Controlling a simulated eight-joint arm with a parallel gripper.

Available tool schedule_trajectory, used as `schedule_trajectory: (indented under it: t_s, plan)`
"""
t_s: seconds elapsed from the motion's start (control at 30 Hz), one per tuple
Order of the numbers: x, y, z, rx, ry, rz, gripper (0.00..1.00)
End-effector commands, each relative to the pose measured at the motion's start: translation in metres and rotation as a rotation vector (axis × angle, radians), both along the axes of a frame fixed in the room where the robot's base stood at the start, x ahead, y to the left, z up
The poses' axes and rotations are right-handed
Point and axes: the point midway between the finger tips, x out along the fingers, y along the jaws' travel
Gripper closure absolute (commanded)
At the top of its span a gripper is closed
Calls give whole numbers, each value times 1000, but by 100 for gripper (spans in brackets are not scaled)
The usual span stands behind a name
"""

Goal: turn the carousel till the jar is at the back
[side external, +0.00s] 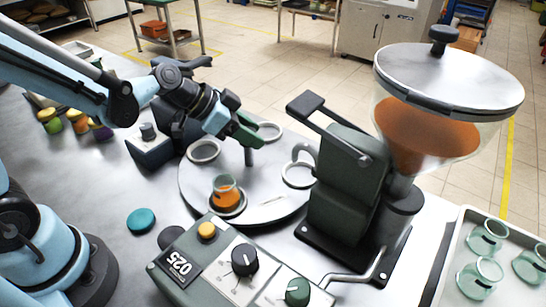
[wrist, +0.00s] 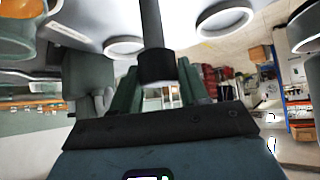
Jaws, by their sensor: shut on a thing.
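The carousel (side external: 270,207) is a pale grey disc with several ring holders near its rim. The jar (side external: 226,187), clear glass with orange contents, stands upright in a ring at the disc's near side, just behind the control box. My gripper (side external: 246,132) is above the disc, shut on the top of the carousel's upright post (side external: 248,156). In the wrist view the dark post (wrist: 152,30) runs down between my green gripper fingers (wrist: 157,88). The jar (wrist: 15,35) shows at the top left there, partly cut off.
A filling machine (side external: 345,180) with an orange-filled hopper (side external: 425,130) stands over the disc's right side. A control box (side external: 215,265) with knobs is in front. A teal lid (side external: 141,221) lies left; a tray (side external: 446,262) of empty jars stands right.

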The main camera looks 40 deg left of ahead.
Motion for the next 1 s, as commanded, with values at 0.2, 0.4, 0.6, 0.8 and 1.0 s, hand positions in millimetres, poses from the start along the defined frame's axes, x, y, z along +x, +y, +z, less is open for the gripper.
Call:
schedule_trajectory:
  t_s: [0.2,0.4,0.6,0.8,1.0]
  plan:
    - [0,0,0,1,1,-89,100]
    - [-1,0,0,2,2,-148,100]
    - [-1,0,0,4,2,-181,100]
    - [-1,0,-1,4,2,-192,100]
    - [-1,0,-1,4,1,-193,100]
